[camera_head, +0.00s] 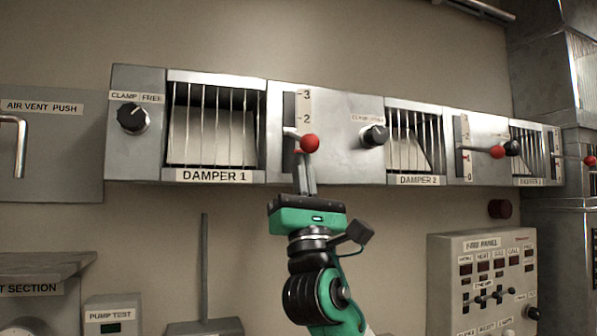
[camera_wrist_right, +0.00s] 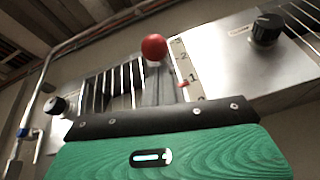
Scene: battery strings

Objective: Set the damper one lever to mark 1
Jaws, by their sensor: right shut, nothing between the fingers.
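The damper 1 lever has a red ball knob (camera_head: 310,144) on a metal arm that comes out of the slot right of the DAMPER 1 window. The scale plate (camera_head: 305,104) beside it shows 3 and 2 above the ball; its lower part is covered in the head view. In the wrist view the red ball (camera_wrist_right: 154,47) stands beyond my fingers, and a small red pointer (camera_wrist_right: 183,84) is by the lower marks. My right gripper (camera_head: 304,162) is shut and empty, pointing up just under the ball; I cannot tell whether they touch. My left gripper is out of view.
The damper 1 clamp knob (camera_head: 132,118) is at the left, its white line pointing up and right. The damper 2 clamp knob (camera_head: 376,136) and red lever ball (camera_head: 497,152) are to the right. A fire panel (camera_head: 482,285) is lower right.

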